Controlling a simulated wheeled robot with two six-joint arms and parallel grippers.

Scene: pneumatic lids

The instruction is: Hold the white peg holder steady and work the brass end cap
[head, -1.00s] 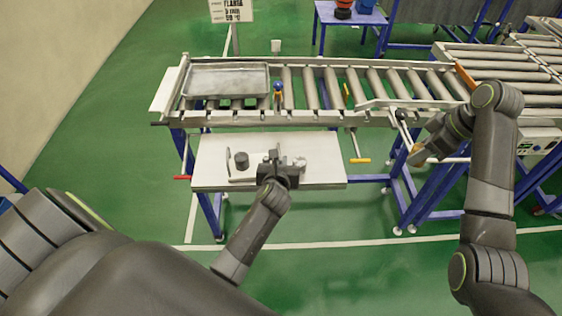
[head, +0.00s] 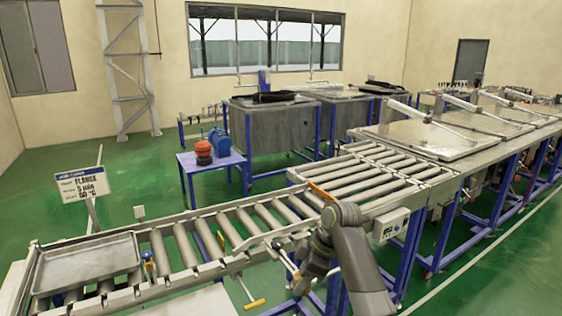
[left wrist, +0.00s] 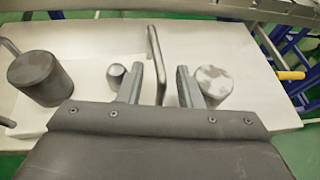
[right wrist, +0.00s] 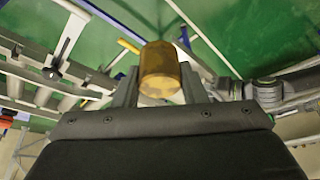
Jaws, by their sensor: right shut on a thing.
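The brass end cap (right wrist: 159,72) is a gold-brown cylinder between the fingers of my right gripper (right wrist: 158,88), which is shut on it and holds it in the air. In the head view my right gripper (head: 303,281) is low, beside the roller conveyor, and the cap is hard to make out there. My left gripper (left wrist: 160,82) is open over a white work surface (left wrist: 250,118), with a bent grey rod (left wrist: 155,62) between its fingers and no clear contact. I cannot tell which white part is the peg holder. The left gripper is outside the head view.
In the left wrist view a dark cylinder (left wrist: 40,77), a small grey knob (left wrist: 116,76) and a pale-topped cylinder (left wrist: 214,82) stand around the left gripper. In the head view the roller conveyor (head: 200,240) carries a metal tray (head: 86,262). A blue table (head: 205,165) stands behind.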

